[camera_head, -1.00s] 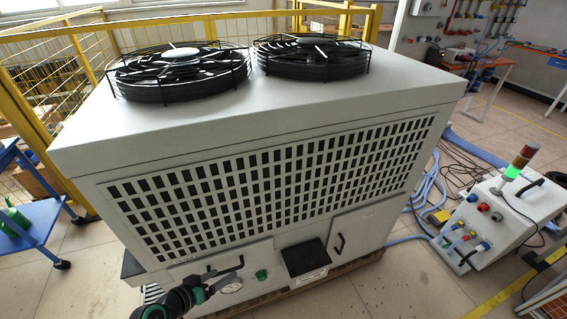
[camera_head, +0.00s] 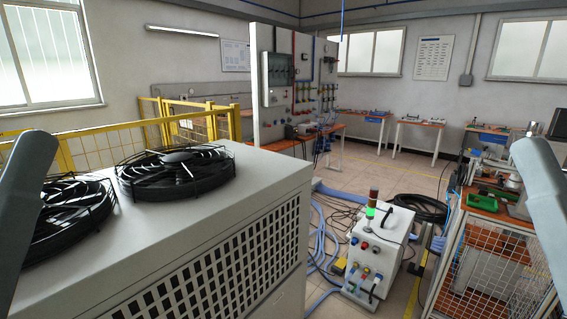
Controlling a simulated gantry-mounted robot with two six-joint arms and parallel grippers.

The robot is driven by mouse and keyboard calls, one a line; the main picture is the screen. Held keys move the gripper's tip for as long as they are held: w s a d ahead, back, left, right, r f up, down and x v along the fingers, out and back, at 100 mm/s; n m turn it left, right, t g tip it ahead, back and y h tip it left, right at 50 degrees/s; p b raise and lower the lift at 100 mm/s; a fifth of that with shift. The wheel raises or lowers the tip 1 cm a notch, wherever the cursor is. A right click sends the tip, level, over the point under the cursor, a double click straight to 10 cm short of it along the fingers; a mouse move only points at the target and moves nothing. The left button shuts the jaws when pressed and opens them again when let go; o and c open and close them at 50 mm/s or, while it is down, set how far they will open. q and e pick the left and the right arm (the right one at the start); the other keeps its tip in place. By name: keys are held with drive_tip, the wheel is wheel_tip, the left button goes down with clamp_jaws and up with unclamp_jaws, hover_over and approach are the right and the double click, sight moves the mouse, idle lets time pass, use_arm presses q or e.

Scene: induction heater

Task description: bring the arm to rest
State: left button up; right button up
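A grey link of my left arm rises along the left edge of the head view, and a grey link of my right arm rises along the right edge. Neither gripper shows, so their fingers and anything in them are out of sight. The large white cooling unit (camera_head: 200,232) with black round fans (camera_head: 175,171) on top fills the lower left. Its front grille is only partly in view.
A white control box (camera_head: 378,243) with a lit green lamp (camera_head: 370,212) stands on the floor, with blue hoses beside it. A wire-mesh workbench (camera_head: 485,262) stands at the right. Yellow railing (camera_head: 150,130) runs behind the cooling unit. Open floor lies farther back.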

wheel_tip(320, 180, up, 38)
drive_tip(key=p, duration=3.6)
